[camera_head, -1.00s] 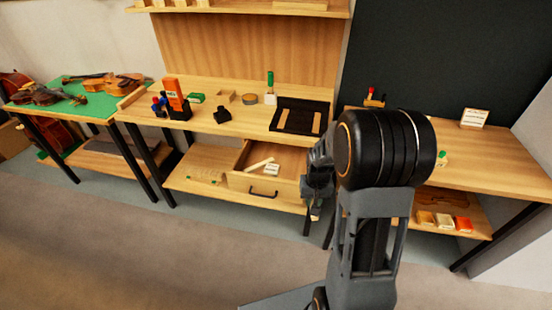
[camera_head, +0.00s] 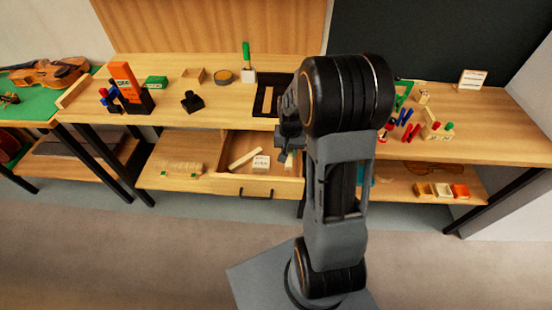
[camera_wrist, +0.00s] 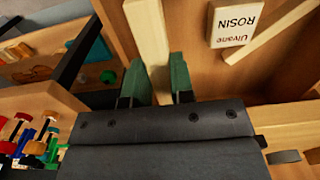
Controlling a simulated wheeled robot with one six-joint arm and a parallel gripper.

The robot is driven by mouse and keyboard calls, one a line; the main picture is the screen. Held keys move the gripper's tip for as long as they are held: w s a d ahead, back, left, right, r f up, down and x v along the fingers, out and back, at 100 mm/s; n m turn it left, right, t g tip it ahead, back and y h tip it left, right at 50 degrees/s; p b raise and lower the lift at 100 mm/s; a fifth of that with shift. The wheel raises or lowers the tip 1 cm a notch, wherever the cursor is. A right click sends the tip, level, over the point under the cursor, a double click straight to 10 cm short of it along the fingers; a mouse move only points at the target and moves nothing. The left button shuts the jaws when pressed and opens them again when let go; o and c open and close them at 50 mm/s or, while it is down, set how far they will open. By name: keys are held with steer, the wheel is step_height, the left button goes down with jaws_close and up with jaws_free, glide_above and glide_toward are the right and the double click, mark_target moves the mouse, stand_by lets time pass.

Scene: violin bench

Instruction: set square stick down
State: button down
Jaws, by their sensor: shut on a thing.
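A pale square stick (camera_wrist: 146,35) is held between the green-padded fingertips of my gripper (camera_wrist: 152,84), seen in the wrist view. The stick extends away from the fingers over or into the open drawer; whether it touches the drawer floor I cannot tell. In the head view my gripper (camera_head: 287,150) is at the right side of the drawer (camera_head: 253,185), and the held stick is not clear there. Another pale stick (camera_head: 245,157) lies in the drawer beside a white rosin box (camera_head: 261,163). They also show in the wrist view, stick (camera_wrist: 272,36) and rosin box (camera_wrist: 235,22).
The bench top above holds a dark tray (camera_head: 263,110), a round tin (camera_head: 222,76) and a black block (camera_head: 192,102). The right bench carries several red and blue clamps (camera_head: 405,124). Colored blocks (camera_head: 443,190) sit on its lower shelf.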

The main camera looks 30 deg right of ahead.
glide_above(278, 165)
steer(key=f, duration=0.5)
steer(key=shift+s+f, duration=0.2)
steer(key=shift+f, duration=0.05)
steer(key=shift+w+a+f, duration=0.1)
steer(key=shift+w+f, duration=0.05)
steer(key=shift+f, duration=1.5)
steer(key=shift+f+b, duration=0.2)
steer(key=shift+b, duration=0.1)
steer(key=c, duration=1)
jaws_free()
steer(key=shift+r, duration=0.15)
